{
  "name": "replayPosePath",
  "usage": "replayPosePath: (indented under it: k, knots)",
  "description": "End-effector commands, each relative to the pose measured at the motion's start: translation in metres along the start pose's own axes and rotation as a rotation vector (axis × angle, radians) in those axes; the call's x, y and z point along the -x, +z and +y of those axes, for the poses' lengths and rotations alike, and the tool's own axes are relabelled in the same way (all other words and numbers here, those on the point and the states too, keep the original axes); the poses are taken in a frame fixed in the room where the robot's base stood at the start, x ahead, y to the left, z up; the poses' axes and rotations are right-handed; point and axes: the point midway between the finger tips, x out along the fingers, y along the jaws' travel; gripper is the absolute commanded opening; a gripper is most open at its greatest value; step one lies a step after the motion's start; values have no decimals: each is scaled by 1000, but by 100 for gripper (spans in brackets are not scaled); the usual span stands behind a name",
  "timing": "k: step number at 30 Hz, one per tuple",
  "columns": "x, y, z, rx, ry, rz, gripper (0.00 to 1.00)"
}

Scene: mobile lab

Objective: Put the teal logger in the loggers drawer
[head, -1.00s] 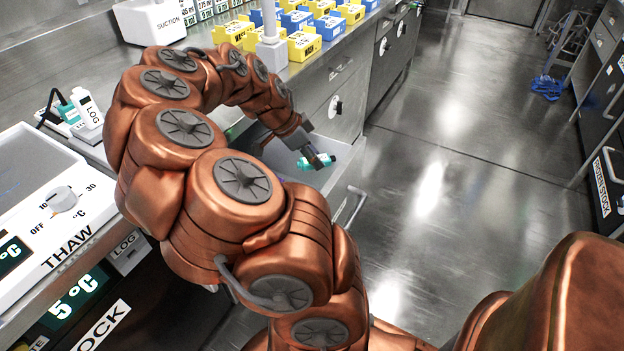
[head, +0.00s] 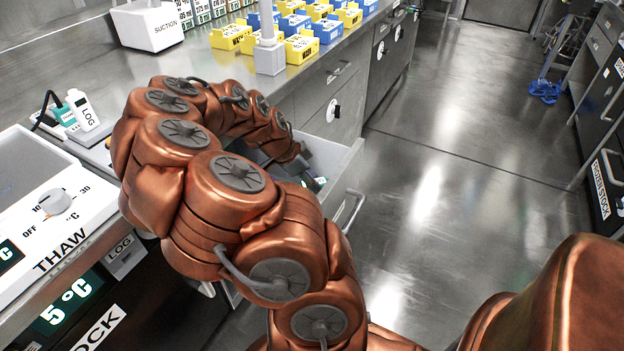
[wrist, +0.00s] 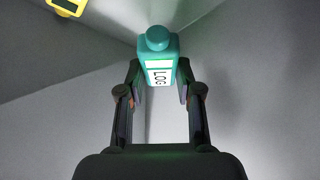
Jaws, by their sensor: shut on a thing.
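The teal logger (wrist: 158,48), with a round cap and a white LOG label, is held between the two fingers of my gripper (wrist: 160,78) in the wrist view. In the head view my gripper is low inside an open grey drawer (head: 348,170), largely hidden by my arm. Only a small teal bit of the logger (head: 320,181) shows there. The drawer's grey inner walls surround the logger in the wrist view. I cannot tell if the logger touches the drawer floor. The drawer's label is not visible.
A yellow thing with a display (wrist: 66,5) lies at the upper left of the wrist view. A white LOG bottle (head: 82,110) and a teal item (head: 64,117) stand on the bench at left. Yellow and blue blocks (head: 301,46) line the bench.

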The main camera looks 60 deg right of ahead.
Motion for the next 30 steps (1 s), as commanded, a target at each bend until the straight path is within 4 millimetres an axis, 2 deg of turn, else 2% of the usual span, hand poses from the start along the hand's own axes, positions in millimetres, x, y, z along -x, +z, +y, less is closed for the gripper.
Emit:
replayPosePath:
  k: [16, 17, 24, 30]
  knots:
    - [-10, 5, 0, -1, 0, 0, 0]
    - [-10, 5, 0, -1, 0, 0, 35]
    - [-10, 6, 0, 0, 0, 0, 60]
    - [-10, 6, 0, 0, 0, 0, 60]
